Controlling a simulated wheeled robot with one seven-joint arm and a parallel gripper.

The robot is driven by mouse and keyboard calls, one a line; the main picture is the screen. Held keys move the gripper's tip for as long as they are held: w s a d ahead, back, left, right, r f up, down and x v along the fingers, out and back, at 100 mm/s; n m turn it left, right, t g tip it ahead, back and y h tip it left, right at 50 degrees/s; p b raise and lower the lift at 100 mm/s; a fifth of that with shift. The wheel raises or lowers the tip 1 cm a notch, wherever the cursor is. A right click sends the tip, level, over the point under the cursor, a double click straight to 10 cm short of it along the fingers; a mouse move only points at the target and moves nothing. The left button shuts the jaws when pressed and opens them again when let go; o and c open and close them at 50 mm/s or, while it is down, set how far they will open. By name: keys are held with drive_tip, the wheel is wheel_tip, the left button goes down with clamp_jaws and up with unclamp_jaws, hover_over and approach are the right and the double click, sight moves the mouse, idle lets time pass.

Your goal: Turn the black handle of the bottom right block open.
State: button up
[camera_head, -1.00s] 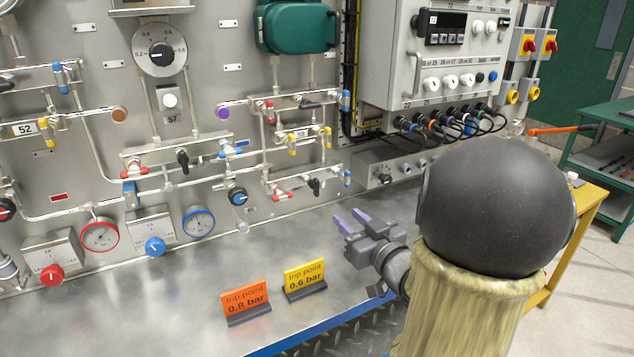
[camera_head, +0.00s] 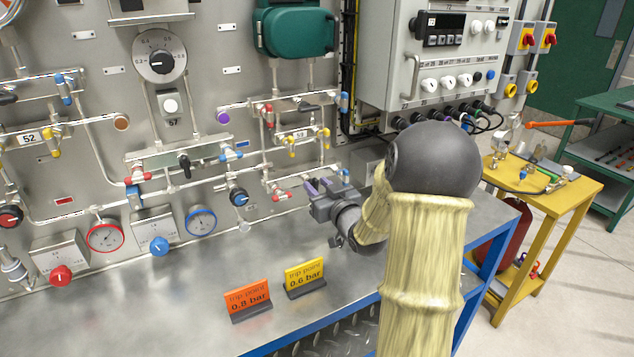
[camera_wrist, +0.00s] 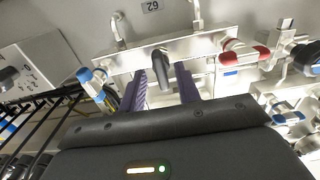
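The bottom right block (camera_wrist: 165,52) is a pale metal manifold, seen in the wrist view with a blue handle (camera_wrist: 92,75) at the left and a red handle (camera_wrist: 245,52) at the right. Its black handle (camera_wrist: 168,70) stands in the middle, pointing toward the camera. My gripper (camera_wrist: 163,82) is open, with one purple finger on each side of the black handle in the picture and a visible gap on both sides. How deep the handle sits between the fingers is unclear. In the head view my gripper (camera_head: 318,185) is in front of the block and hides the black handle.
Red (camera_head: 281,196) and blue (camera_head: 344,173) handles flank my gripper closely. The orange sign (camera_head: 248,300) and yellow sign (camera_head: 304,278) stand on the metal bench. The grey control box (camera_head: 435,60) juts out above right. The bench front is mostly clear.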

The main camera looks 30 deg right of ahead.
drive_tip(key=shift+w+a, duration=0.2)
drive_tip(key=shift+w, duration=0.55)
drive_tip(key=c, duration=0.7)
drive_tip(key=shift+d, duration=0.3)
clamp_jaws()
drive_tip(key=shift+a, duration=0.3)
drive_tip(key=shift+f, duration=0.1)
